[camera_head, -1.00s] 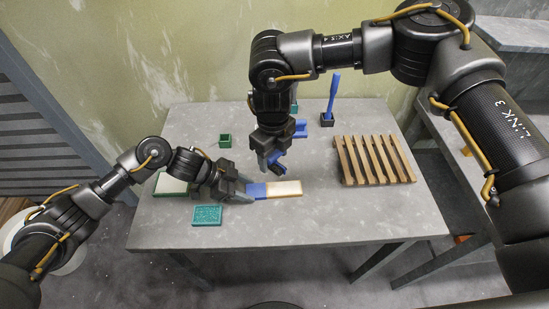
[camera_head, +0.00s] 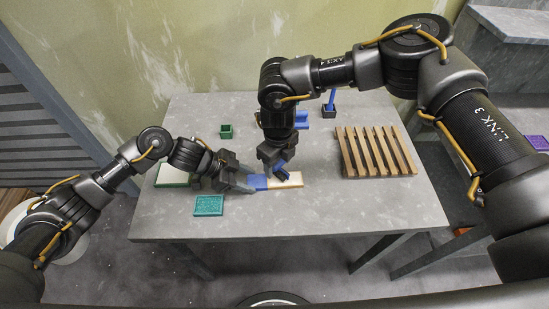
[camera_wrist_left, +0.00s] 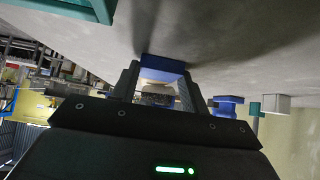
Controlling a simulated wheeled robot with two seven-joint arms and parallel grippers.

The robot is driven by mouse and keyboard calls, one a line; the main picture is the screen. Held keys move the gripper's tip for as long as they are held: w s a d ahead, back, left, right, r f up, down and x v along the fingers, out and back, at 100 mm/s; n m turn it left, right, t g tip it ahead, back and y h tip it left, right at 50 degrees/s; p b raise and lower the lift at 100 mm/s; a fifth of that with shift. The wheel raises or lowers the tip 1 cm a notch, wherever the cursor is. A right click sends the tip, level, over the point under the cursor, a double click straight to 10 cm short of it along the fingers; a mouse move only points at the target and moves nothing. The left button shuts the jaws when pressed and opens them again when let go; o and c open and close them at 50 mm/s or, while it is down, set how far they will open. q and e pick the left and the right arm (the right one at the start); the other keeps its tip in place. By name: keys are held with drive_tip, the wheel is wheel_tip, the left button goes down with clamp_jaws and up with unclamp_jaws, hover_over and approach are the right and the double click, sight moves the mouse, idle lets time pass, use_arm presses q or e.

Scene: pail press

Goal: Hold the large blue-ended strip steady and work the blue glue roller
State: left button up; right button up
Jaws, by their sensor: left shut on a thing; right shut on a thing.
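The large strip (camera_head: 292,183) lies flat near the table's front middle, pale cream with a blue end (camera_head: 257,182) at left. My left gripper (camera_head: 247,183) is shut on the blue end. The left wrist view shows that blue end (camera_wrist_left: 163,64) between the fingers (camera_wrist_left: 158,78). My right gripper (camera_head: 277,164) is shut on the blue glue roller (camera_head: 282,174), mostly hidden by the fingers. The roller is over the cream part near the blue end and seems to touch it, though contact is hard to tell.
A slatted wooden rack (camera_head: 350,154) stands at right. A teal textured pad (camera_head: 208,205) lies in front of my left gripper, a green-edged white tray (camera_head: 168,178) behind it. A green cup (camera_head: 226,131), a blue holder (camera_head: 301,125) and a dark cup (camera_head: 328,111) with a blue tool stand at the back.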

drive_tip(key=shift+d, duration=1.05)
use_arm(q)
drive_tip(key=shift+d, duration=0.1)
use_arm(e)
drive_tip(key=shift+a+f, duration=0.15)
drive_tip(key=shift+a, duration=1.45)
wheel_tip(320, 180, up, 4)
drive_tip(key=shift+d+f, duration=0.1)
drive_tip(key=shift+d, duration=0.05)
drive_tip(key=shift+r, duration=2.15)
use_arm(q)
drive_tip(key=o, duration=1.4)
drive_tip(key=shift+c, duration=0.2)
